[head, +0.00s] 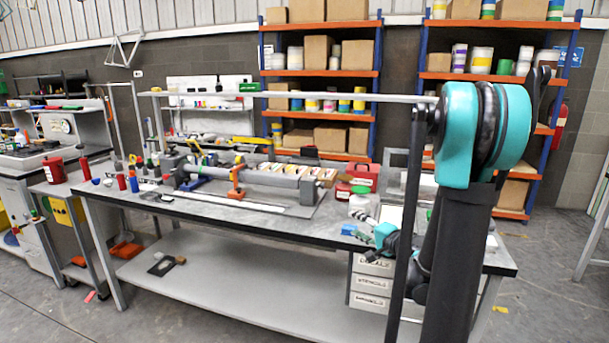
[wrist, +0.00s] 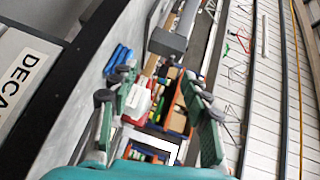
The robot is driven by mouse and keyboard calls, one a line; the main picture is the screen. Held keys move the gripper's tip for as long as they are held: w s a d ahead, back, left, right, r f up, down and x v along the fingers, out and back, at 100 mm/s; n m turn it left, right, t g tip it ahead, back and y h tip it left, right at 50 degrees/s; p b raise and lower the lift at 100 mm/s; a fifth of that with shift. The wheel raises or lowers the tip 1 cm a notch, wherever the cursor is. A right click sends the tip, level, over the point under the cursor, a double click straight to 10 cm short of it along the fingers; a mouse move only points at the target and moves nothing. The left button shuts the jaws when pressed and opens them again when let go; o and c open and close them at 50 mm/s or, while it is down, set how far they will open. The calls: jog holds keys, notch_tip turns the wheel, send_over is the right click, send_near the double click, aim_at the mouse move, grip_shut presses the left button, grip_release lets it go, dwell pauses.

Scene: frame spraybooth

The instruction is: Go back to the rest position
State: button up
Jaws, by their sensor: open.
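My gripper (head: 364,226) is at the right end of the long workbench (head: 330,232), near its front edge and above the drawers. In the wrist view my gripper (wrist: 158,88) shows two fingers with green pads, spread well apart. Nothing is held between them; the bench items and shelves show through the gap. My arm is folded low at the right of the head view, and its near part hides some of the bench's right end.
Labelled drawers (head: 372,285) hang under the bench close to my arm; the wrist view shows a drawer label (wrist: 22,75). A red box (head: 360,172) and a clamped grey tube (head: 265,180) sit on the bench. Orange-and-blue shelves (head: 320,73) stand behind. Floor at right is mostly clear.

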jog(key=s+a+f+n+g+h, duration=0.2)
jog(key=s+f+n+g, duration=0.25)
jog(key=s, duration=0.45)
jog(key=s+a+f+n+g+h, duration=0.2)
jog(key=s+f+n+g, duration=0.15)
jog(key=s+f, duration=0.4)
jog(key=s+d+n+g+h, duration=0.1)
jog(key=s+d+h, duration=0.1)
jog(key=s, duration=0.3)
jog(key=s+d+f+n+h, duration=0.1)
jog(key=s+d+h, duration=0.1)
jog(key=s, duration=0.3)
jog(key=shift+d+g+h, duration=0.3)
jog(key=shift+d+g, duration=0.1)
jog(key=shift+d, duration=0.45)
jog(key=shift+f, duration=0.1)
